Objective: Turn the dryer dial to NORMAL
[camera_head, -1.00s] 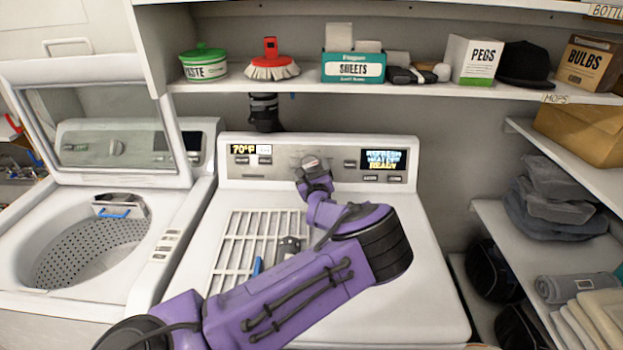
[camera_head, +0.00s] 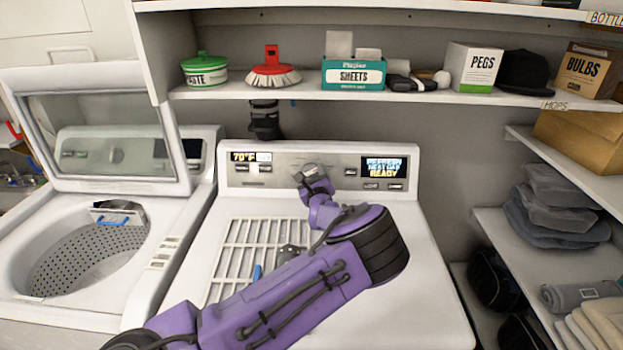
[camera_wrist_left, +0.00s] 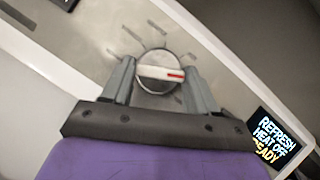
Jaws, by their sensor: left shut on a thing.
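The dryer (camera_head: 395,250) stands in the middle with its control panel (camera_head: 335,165) at the back. In the left wrist view the round dial (camera_wrist_left: 158,62) has a pale grip bar with a red mark toward its right end. My left gripper (camera_wrist_left: 157,80) has one finger on each side of the dial and is shut on it. In the head view the left gripper (camera_head: 312,175) reaches the panel's middle and hides most of the dial. The dryer's display (camera_wrist_left: 274,140) reads REFRESH, HEAT OFF, READY in the left wrist view. The dial's labels are too blurred to read. My right gripper is not in view.
An open washer (camera_head: 90,255) stands to the left. A shelf (camera_head: 430,97) above the dryer holds a green-lidded tub, a brush and boxes. Side shelves (camera_head: 545,235) with folded cloths are at right. A white rack (camera_head: 240,262) lies on the dryer top.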

